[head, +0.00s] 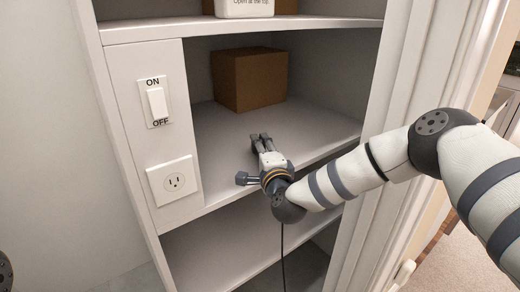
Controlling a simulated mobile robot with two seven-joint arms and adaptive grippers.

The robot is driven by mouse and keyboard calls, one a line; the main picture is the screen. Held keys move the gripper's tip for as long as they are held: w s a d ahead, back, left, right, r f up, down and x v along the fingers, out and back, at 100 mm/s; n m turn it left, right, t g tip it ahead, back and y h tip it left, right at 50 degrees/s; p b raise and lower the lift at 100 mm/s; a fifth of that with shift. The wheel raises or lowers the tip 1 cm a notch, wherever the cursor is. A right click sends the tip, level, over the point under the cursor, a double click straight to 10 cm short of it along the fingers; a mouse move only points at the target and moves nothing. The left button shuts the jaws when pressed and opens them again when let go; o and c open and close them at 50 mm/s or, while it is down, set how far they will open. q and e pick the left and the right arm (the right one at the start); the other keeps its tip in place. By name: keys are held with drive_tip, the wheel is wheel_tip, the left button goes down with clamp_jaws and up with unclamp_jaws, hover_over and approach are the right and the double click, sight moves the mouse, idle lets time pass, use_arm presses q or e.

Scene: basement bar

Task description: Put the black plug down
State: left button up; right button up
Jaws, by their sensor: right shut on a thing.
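My right gripper (260,137) reaches into the middle shelf compartment, just above the front part of the shelf board. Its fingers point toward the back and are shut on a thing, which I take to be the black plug. The plug itself is hidden or too small to make out at the fingers. A thin black cord (283,255) hangs down from below my right wrist, past the shelf's front edge. My left gripper is out of view.
A brown box (249,79) stands at the back of the middle shelf (222,137). A switch (157,103) marked ON and OFF and a wall outlet (174,182) are on the left panel. The shelf has free room around the gripper. A white container (245,8) stands above.

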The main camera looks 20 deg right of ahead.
drive_tip(key=shift+f, duration=0.45)
drive_tip(key=o, duration=1.2)
drive_tip(key=shift+o, duration=0.3)
drive_tip(key=shift+s+f, duration=0.1)
drive_tip(key=shift+f, duration=0.15)
drive_tip(key=shift+r, duration=0.1)
